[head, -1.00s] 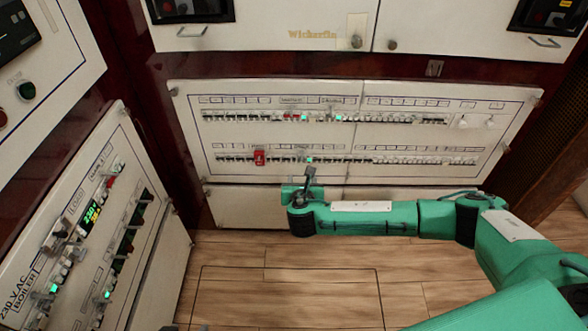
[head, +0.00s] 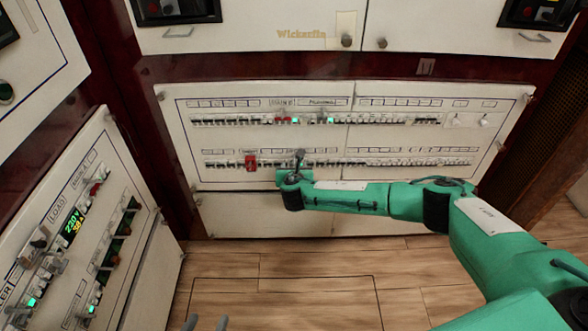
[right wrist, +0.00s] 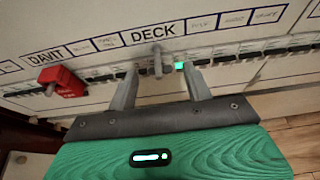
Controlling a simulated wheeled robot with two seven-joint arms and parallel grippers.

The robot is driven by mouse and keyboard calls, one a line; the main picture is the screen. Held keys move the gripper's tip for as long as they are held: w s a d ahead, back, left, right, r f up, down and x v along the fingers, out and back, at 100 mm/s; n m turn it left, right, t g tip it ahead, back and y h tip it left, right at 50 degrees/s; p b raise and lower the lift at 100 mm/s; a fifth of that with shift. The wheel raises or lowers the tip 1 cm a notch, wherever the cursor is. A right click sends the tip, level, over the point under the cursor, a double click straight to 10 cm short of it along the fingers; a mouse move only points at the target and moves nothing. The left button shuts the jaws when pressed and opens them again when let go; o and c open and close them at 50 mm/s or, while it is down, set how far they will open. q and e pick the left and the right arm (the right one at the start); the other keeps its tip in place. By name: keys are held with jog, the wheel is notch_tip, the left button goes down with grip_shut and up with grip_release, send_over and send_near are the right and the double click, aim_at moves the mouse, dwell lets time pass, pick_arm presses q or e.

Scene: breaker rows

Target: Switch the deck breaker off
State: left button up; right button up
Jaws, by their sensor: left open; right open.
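The deck breaker (right wrist: 157,62) is a grey lever under the DECK label (right wrist: 154,32) in the right wrist view. A lit green lamp (right wrist: 180,67) is just right of it. My right gripper (right wrist: 160,84) is open, one finger on each side of the lever; I cannot tell whether either finger touches it. In the head view my right gripper (head: 299,158) is at the lower breaker row and hides the deck breaker there. My left gripper (head: 206,321) shows only its two spread fingertips at the bottom edge, away from the panels.
A red lock-like block (right wrist: 62,80) sits on the row under DAVIT, left of my right gripper; it also shows in the head view (head: 251,162). The upper breaker row (head: 365,121) runs above. A side panel (head: 75,240) stands at left. The wooden floor (head: 320,265) is clear.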

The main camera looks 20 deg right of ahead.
jog(key=shift+w+d+f, duration=0.1)
jog(key=shift+w, duration=0.15)
jog(key=shift+c, duration=0.4)
jog(key=c, duration=0.9)
